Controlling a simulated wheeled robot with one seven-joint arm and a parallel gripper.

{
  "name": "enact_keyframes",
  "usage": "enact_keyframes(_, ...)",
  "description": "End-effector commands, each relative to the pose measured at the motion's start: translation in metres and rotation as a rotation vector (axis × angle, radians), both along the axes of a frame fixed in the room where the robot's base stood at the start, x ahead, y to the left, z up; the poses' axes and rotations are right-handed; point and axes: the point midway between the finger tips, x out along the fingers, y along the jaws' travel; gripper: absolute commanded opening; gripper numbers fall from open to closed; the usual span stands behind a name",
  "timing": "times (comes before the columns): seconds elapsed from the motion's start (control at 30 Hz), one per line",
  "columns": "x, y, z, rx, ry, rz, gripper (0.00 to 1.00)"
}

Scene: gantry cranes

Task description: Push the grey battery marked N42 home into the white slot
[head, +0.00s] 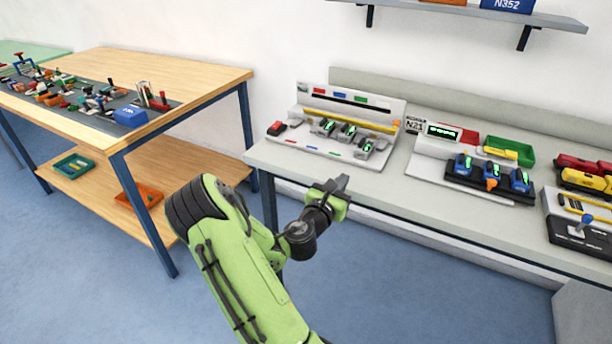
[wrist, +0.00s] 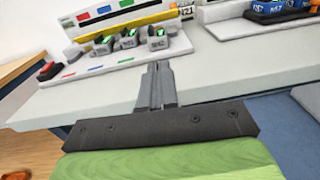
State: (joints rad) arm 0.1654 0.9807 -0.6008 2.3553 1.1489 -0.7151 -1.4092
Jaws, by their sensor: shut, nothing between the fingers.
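A white charging station (head: 312,151) stands on the grey bench and also shows in the wrist view (wrist: 75,75). Several grey batteries with green lights sit in it. The rightmost grey battery (head: 366,149) sits nearer the station's front right end and also shows in the wrist view (wrist: 158,42). Its label is too small to read surely as N42. The white slot cannot be made out clearly; the batteries cover the slots. My gripper (head: 342,184) is shut and empty, in front of the bench edge. In the wrist view its fingertips (wrist: 159,66) point toward the rightmost battery, apart from it.
A second station (head: 476,185) with blue batteries stands to the right, with a green bin (head: 509,150) behind it. A red button (head: 277,127) is at the white station's left end. The bench front (head: 390,190) between the stations is clear. A wooden table (head: 160,68) stands left.

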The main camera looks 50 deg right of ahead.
Motion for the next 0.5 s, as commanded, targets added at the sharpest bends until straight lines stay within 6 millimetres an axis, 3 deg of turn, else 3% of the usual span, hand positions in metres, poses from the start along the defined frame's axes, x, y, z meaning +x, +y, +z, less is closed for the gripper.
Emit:
enact_keyframes(0.17, 0.003, -0.011, -0.001, -0.019, 0.052, 0.016, 0.00)
enact_keyframes(0.5, 0.014, -0.082, 0.001, -0.019, 0.042, 0.015, 0.00)
